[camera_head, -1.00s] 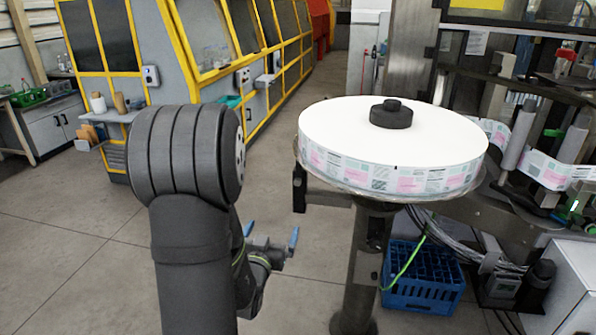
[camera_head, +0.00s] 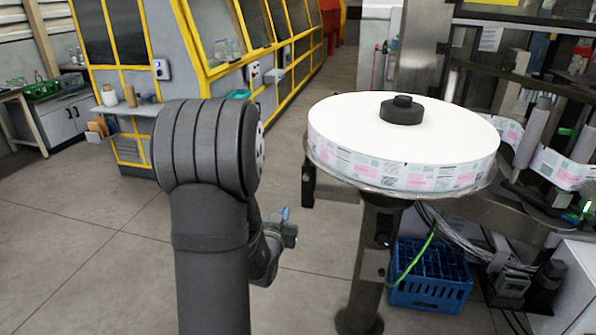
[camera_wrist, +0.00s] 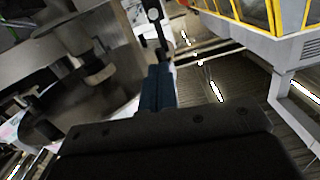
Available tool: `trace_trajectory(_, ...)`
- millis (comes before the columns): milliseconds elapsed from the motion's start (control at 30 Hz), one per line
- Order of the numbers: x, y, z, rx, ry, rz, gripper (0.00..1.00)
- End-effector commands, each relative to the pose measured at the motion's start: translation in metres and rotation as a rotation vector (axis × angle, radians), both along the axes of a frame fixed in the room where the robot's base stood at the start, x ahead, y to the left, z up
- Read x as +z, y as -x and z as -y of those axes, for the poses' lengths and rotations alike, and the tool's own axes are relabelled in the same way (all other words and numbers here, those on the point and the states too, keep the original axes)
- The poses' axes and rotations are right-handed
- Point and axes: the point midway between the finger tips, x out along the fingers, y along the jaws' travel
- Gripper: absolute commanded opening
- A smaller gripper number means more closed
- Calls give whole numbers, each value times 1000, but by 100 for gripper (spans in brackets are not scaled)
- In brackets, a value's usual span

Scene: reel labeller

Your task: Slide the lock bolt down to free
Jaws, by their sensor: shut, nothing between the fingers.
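My gripper (camera_head: 285,214) has blue fingertips and is shut and empty, left of and below the reel's edge in the head view. In the wrist view its blue fingers (camera_wrist: 157,88) lie together and point up the picture. A dark upright part with a round pale end (camera_wrist: 153,14) stands just beyond the fingertips; I cannot tell whether it touches them or is the lock bolt. In the head view a black bracket (camera_head: 308,186) hangs below the left edge of the label reel (camera_head: 375,125). No bolt can be made out for sure on it.
The reel's turntable stands on a metal post (camera_head: 370,270). A blue crate (camera_head: 430,290) and cables are on the floor to its right. The labeller machine is at the right. A yellow-framed enclosure (camera_head: 200,75) stands behind. The floor left of the post is open.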

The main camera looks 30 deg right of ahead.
Motion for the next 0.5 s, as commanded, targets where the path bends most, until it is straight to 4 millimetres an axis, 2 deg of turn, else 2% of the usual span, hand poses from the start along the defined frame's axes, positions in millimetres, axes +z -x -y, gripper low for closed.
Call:
trace_trajectory(33, 2, -14, 16, 1, -25, 3, 0)
trace_trajectory(200, 6, -54, 61, 10, -115, -9, 0)
trace_trajectory(400, 14, -79, 98, 10, -182, -26, 0)
trace_trajectory(500, 15, -84, 107, 9, -200, -34, 0)
